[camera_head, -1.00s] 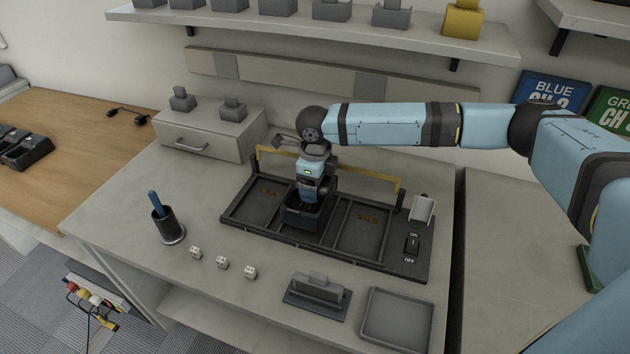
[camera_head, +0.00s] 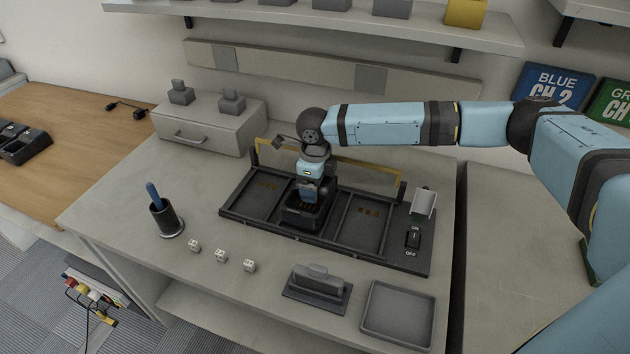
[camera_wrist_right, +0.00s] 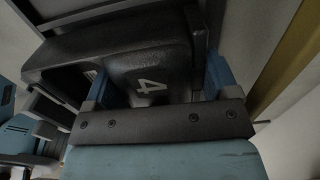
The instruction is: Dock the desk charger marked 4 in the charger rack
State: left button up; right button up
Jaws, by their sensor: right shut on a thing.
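The black desk charger marked 4 (camera_head: 305,212) is in the middle bay of the charger rack (camera_head: 345,250) in the head view. Whether it is fully seated there cannot be told. My right gripper (camera_head: 312,186) is above it, pointing down, and is shut on it. In the right wrist view the charger (camera_wrist_right: 150,60) lies between the two blue fingers of my right gripper (camera_wrist_right: 155,85), with its white 4 showing. The rack's left and right bays are empty, with coppery contacts on their floors. My left gripper is not in view.
A switch marked ON and OFF (camera_head: 413,238) is at the rack's right end. In front are small white cubes (camera_head: 220,256), a grey block on a plate (camera_head: 318,281) and an empty tray (camera_head: 398,314). A pen cup (camera_head: 166,220) stands left. A drawer box (camera_head: 208,132) stands behind left.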

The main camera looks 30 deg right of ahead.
jog(key=shift+f+b, duration=0.4)
jog(key=shift+f, duration=0.4)
jog(key=o, duration=1)
jog(key=shift+r, duration=0.15)
